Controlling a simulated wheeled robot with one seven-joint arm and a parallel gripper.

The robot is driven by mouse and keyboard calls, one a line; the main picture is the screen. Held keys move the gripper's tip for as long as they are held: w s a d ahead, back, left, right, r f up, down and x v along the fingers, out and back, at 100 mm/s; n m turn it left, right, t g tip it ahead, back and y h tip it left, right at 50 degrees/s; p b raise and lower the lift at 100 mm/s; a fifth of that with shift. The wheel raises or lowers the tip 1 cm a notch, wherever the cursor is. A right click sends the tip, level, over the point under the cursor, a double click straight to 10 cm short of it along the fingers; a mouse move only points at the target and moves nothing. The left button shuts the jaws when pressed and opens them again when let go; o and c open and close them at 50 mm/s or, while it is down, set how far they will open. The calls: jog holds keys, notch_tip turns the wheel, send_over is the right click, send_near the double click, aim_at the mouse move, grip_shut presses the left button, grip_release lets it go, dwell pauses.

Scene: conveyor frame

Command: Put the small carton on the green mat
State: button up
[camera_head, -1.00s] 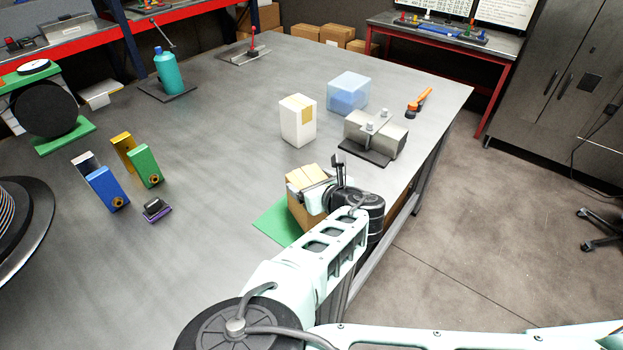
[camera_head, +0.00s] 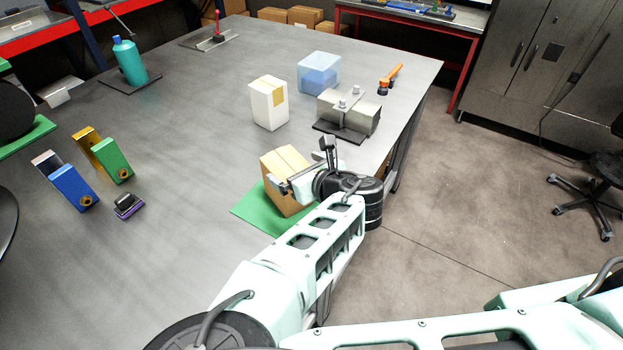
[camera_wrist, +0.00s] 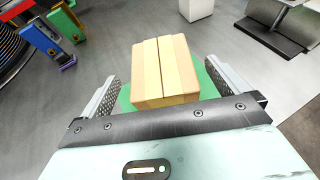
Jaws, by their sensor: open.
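The small brown carton (camera_head: 285,178) stands on the green mat (camera_head: 250,212) near the table's front right edge. It looks slightly skewed to the mat, and its far side is hidden. My gripper (camera_head: 304,165) is open at the carton's right side. In the wrist view the carton (camera_wrist: 165,72) lies ahead between the two spread fingers, with a gap on each side. Green mat (camera_wrist: 124,102) shows around the carton there.
A white carton (camera_head: 268,103), a clear blue bin (camera_head: 319,74) and a grey clamped block (camera_head: 349,112) stand behind. Blue (camera_head: 73,188) and green (camera_head: 112,162) blocks stand at left. The table's middle is clear.

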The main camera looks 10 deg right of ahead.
jog(key=b+v, duration=0.1)
jog(key=v, duration=0.6)
jog(key=d+f+m+g+h, duration=0.1)
jog(key=d+f+m+h, duration=0.45)
jog(key=d+m, duration=0.35)
jog(key=s+f+m+g+h, duration=0.25)
jog(key=s+m+g, duration=0.3)
jog(key=m, duration=0.55)
jog(key=s+r+m+g+y, duration=0.1)
jog(key=s+r+m+g, duration=0.1)
jog(key=s+r+m, duration=0.5)
jog(key=s+r+m+g, duration=0.3)
jog(key=s+r+m, duration=0.4)
jog(key=r, duration=0.6)
jog(key=shift+s+a+r+y, duration=0.25)
jog(key=shift+s+a+y, duration=0.2)
jog(key=shift+s, duration=0.65)
